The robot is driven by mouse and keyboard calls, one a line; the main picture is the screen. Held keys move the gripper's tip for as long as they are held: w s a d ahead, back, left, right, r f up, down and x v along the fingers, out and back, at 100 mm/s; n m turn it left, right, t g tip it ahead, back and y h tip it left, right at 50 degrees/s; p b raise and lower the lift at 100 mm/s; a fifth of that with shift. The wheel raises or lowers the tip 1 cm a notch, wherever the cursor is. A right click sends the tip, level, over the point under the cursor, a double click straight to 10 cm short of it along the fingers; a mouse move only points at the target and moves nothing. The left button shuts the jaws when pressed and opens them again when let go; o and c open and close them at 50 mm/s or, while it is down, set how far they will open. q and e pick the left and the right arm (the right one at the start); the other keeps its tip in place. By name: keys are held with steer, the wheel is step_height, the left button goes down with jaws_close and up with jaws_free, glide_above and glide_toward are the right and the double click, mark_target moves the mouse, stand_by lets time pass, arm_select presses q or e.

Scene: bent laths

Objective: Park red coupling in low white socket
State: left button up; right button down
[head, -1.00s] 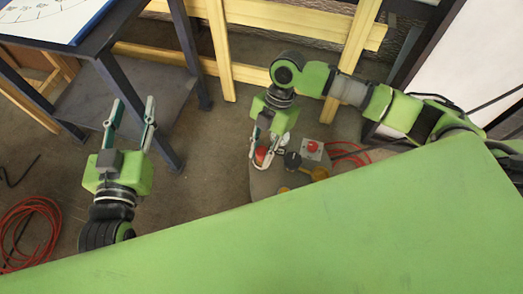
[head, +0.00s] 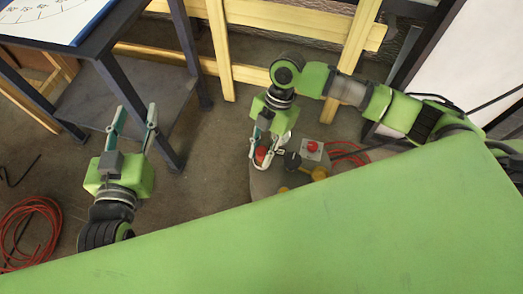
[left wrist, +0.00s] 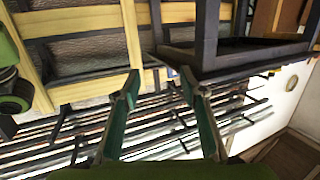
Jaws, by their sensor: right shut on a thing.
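A red coupling (head: 261,154) shows between the fingers of my right gripper (head: 264,162), which is shut on it. They are low over a grey rounded base (head: 262,183) in the middle of the head view. The fingers cover part of the coupling, and I cannot tell whether it touches anything below. I cannot make out a low white socket clearly; pale parts near the fingers blend with them. My left gripper (head: 137,112) is open and empty at the left, pointing towards the table. Its spread fingers also show in the left wrist view (left wrist: 160,88).
A grey box with a red button (head: 312,147) and a black knob (head: 292,160) stand right beside the right gripper. A dark table (head: 92,45) stands at the upper left. Yellow wooden rails (head: 221,50) run behind. A red cable coil (head: 30,235) lies at the left.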

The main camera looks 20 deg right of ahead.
arm_select(q)
steer(key=shift+f, duration=0.15)
steer(key=shift+s+a+f, duration=0.1)
steer(key=shift+f, duration=0.1)
steer(key=shift+s+f+g, duration=0.15)
steer(key=shift+f+g, duration=0.25)
steer(key=shift+f, duration=0.1)
steer(key=shift+a+f, duration=0.1)
steer(key=shift+f, duration=0.1)
steer(key=shift+s+f, duration=0.1)
steer(key=shift+s+a+f+g+p, duration=0.1)
steer(key=shift+f+g+p, duration=0.15)
steer(key=shift+g+p, duration=0.05)
steer(key=shift+s+f+g+y, duration=0.2)
steer(key=shift+f+g+y, duration=0.1)
steer(key=shift+f, duration=0.15)
stand_by(0.7)
steer(key=shift+s+a+f, duration=0.15)
steer(key=shift+f, duration=0.15)
